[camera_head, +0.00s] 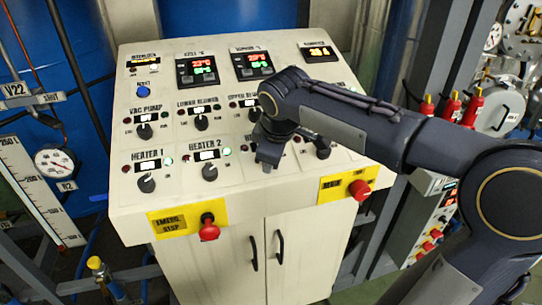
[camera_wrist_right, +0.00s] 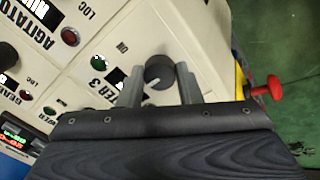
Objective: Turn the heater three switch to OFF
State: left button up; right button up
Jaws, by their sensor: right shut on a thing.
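The heater three switch is a round dark knob (camera_wrist_right: 159,70) with a pale pointer mark. It stands on the cream panel (camera_wrist_right: 93,50) beside the partly covered "ER 3" label (camera_wrist_right: 98,88) and a green lamp (camera_wrist_right: 100,61). In the right wrist view my right gripper (camera_wrist_right: 160,84) has one finger on each side of the knob and is shut on it. In the head view my right gripper (camera_head: 268,158) reaches in from the right and hides the knob. My left gripper is in neither view.
The heater 2 knob (camera_head: 209,172) and heater 1 knob (camera_head: 146,183) sit to the left. Another dark knob (camera_head: 322,149) is close on the right. A red emergency stop button (camera_head: 209,230) and a second red button (camera_head: 359,189) project from the panel's front edge.

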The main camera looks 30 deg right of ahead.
jog(key=o, duration=1)
jog(key=shift+c, duration=0.2)
jog(key=v, duration=0.7)
jog(key=shift+s+r, duration=0.2)
jog(key=shift+r, duration=0.2)
jog(key=shift+s+f, duration=0.1)
jog(key=s+a+f+m+y, duration=0.2)
jog(key=s+f+m, duration=0.3)
jog(key=s+f, duration=0.4)
jog(key=s+a+f+m+t+y, duration=0.1)
jog(key=s+a+f+m+y, duration=0.2)
jog(key=s+f, duration=0.6)
jog(key=shift+s+a+m, duration=0.25)
jog(key=shift+a+m, duration=0.55)
jog(key=shift+m, duration=0.4)
